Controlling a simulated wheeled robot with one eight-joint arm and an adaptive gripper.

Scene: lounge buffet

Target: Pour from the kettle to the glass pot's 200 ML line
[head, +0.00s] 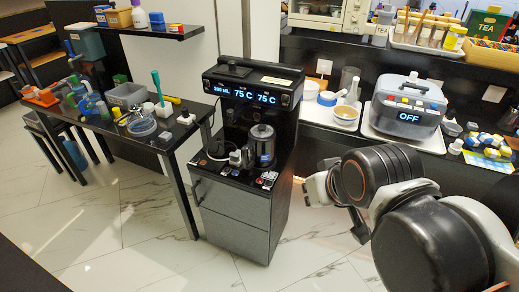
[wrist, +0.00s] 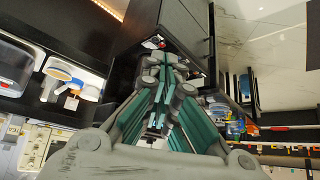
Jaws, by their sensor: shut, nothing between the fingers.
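A shiny metal kettle-like vessel (head: 262,146) with a dark lid stands on the black dispenser cabinet (head: 243,200), under a lit panel (head: 252,93) reading "75 C 75 C" beside a small ML figure. I cannot surely pick out the glass pot; a small clear or white item (head: 236,157) sits left of the vessel, too small to tell. My gripper (head: 318,188) is right of the cabinet, apart from the vessel. In the wrist view its teal-padded fingers (wrist: 165,72) come together, empty. The vessel is not recognisable there.
A long dark table (head: 150,140) with a clear round dish and small items adjoins the cabinet on the left. A counter at right holds a tray with a bowl (head: 345,114) and a grey appliance (head: 408,104) reading "OFF". Marble floor before the cabinet is clear.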

